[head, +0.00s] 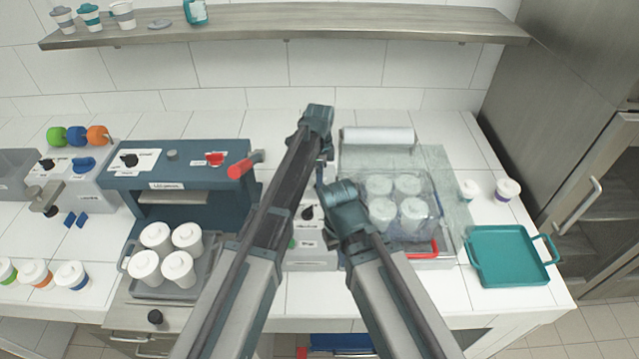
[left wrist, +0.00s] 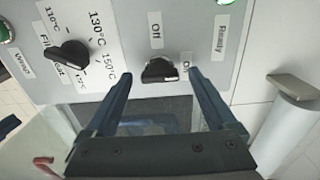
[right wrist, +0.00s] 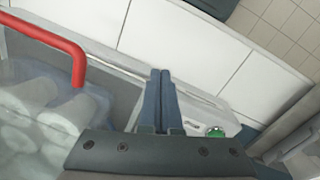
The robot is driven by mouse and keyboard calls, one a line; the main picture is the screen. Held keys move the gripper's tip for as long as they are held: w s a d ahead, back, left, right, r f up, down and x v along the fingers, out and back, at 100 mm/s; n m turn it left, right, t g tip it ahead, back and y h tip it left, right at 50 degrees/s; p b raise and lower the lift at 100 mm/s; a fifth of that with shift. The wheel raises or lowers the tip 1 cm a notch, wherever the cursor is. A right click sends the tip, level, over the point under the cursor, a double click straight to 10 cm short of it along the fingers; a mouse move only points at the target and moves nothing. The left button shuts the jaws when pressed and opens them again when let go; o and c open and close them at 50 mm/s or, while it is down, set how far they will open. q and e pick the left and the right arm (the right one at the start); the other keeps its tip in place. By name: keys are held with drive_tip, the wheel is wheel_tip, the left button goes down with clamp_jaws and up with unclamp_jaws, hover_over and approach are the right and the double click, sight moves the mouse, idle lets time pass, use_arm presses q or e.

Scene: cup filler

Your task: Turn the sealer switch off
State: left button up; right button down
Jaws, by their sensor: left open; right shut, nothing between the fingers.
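The sealer switch (left wrist: 160,70) is a black rotary knob on a light grey panel in the left wrist view. The label Off stands above it and On at its right; which one it points to is hard to tell. My left gripper (left wrist: 160,76) is open, one finger on each side of the switch, and I cannot tell whether they touch it. In the head view the panel (head: 308,260) is partly hidden behind my arms. My right gripper (right wrist: 160,73) is shut and empty, near the red handle (right wrist: 65,42) and a green button (right wrist: 215,132).
A black temperature dial (left wrist: 73,54) sits left of the switch. In the head view, a clear container (head: 425,225) with white cups stands right of my arms, a film roll (head: 378,137) behind it, and a teal tray (head: 510,258) farther right. A dark blue machine (head: 185,200) stands left.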

use_arm(q)
drive_tip(key=c, duration=1.4)
drive_tip(key=shift+n, duration=0.3)
drive_tip(key=n, duration=0.3)
drive_tip(key=shift+n, duration=0.4)
drive_tip(key=n, duration=0.4)
drive_tip(key=shift+n, duration=0.3)
drive_tip(key=n, duration=0.4)
drive_tip(key=shift+n, duration=2.4)
